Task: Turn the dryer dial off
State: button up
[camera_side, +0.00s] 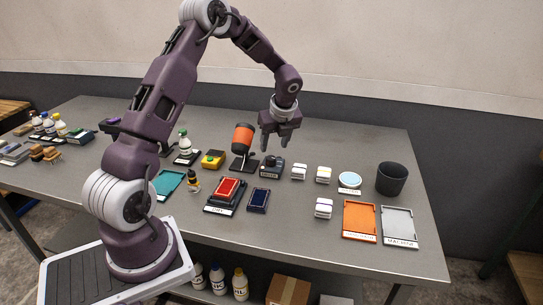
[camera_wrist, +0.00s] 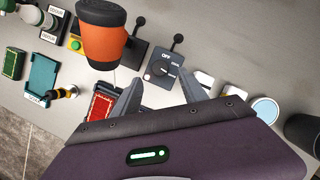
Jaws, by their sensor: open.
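The dryer dial (camera_wrist: 161,73) is a dark round knob on a small grey box marked OFF above it, with smaller marks to its right. I cannot tell which mark it points to. In the side view the dial box (camera_side: 271,168) stands on the table with a label along its front. An orange and dark cylindrical dryer (camera_wrist: 104,40) on a stand is to its left; the dryer also shows in the side view (camera_side: 243,138). My gripper (camera_side: 277,143) is open and empty, fingers pointing down above the dial box. In the wrist view its fingertips (camera_wrist: 161,85) lie either side of the box, apart from it.
A red pad (camera_side: 228,189) and a dark blue pad (camera_side: 258,200) lie in front. Small white blocks (camera_side: 299,172) stand close on the right, with a round pale-blue-topped dish (camera_side: 349,180) and a dark cup (camera_side: 391,179) beyond. A lever (camera_wrist: 177,42) rises behind the dial box.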

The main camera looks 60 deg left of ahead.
aim_at(271, 158)
jog(key=x, duration=0.6)
jog(key=shift+a+f, duration=0.1)
jog(key=shift+f, duration=0.25)
jog(key=shift+c, duration=0.2)
grip_shut()
